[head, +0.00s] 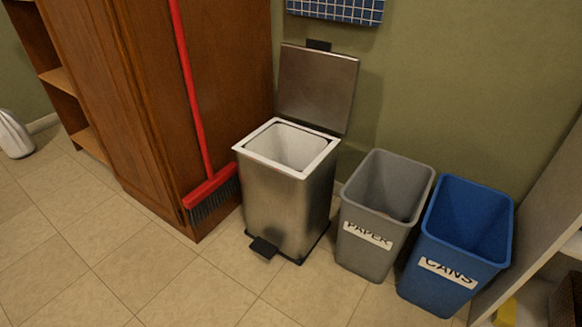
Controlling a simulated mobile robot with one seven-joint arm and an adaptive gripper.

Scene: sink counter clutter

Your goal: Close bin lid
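A square brushed-metal pedal bin (282,196) stands on the tiled floor against the green wall in the head view. Its metal lid (318,86) is open and stands upright at the back of the bin, close to the wall. The white inner liner (293,146) shows and looks empty, though its bottom is hidden. A black pedal (263,246) sticks out at the foot of the bin's front. My gripper is not in view.
A red broom (194,110) leans on the wooden cabinet (125,80) left of the bin. A grey PAPER bin (368,246) and a blue CANS bin (446,283) stand to the right. A blue checked cloth (337,9) hangs above. The tiled floor (150,265) in front is clear.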

